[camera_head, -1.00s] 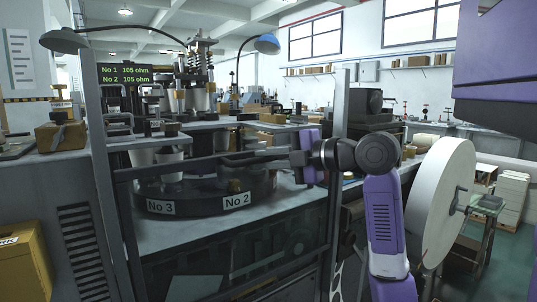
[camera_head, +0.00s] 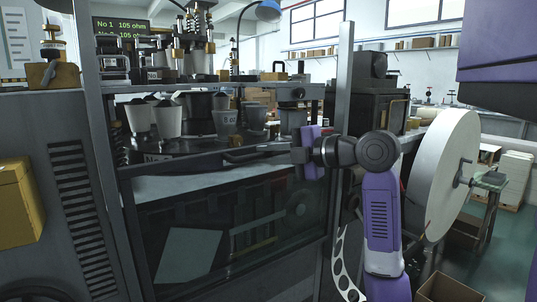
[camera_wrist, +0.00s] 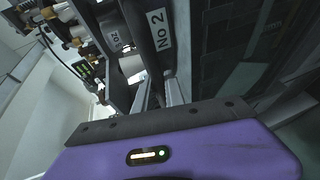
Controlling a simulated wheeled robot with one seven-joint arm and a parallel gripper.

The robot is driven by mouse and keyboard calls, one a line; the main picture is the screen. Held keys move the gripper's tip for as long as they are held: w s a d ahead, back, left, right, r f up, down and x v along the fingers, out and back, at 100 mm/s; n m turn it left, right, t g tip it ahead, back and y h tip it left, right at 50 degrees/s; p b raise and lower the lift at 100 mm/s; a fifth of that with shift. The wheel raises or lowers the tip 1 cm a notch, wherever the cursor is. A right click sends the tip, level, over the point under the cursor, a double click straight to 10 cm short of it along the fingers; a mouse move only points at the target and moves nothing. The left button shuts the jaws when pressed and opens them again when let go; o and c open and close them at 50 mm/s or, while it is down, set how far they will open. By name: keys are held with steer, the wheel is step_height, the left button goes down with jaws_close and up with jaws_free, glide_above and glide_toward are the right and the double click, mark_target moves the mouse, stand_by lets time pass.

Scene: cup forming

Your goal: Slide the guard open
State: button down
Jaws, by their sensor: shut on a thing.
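The guard (camera_head: 225,235) is a dark-framed, see-through panel on the front of the machine. It stands low between two grey uprights, with its top rail across the front of the turntable. My gripper (camera_head: 299,157) is at the right end of this rail, beside the right upright, and is shut on the guard. Its fingers hide the grasped part. In the wrist view, my gripper's dark edge (camera_wrist: 160,120) lies close to grey bars; the exact contact cannot be told.
Several grey cups (camera_head: 226,121) stand on the turntable above the rail. The left upright (camera_head: 105,180) and right upright (camera_head: 339,120) flank the opening. A large white disc (camera_head: 440,175) stands to the right of my arm. An open cardboard box (camera_head: 445,288) is on the floor at lower right.

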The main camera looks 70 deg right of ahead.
steer(key=c, duration=1.4)
jaws_free()
steer(key=shift+s, duration=0.1)
steer(key=p+v, duration=0.1)
steer(key=v, duration=0.6)
steer(key=shift+s, duration=0.35)
steer(key=shift+a+r, duration=0.1)
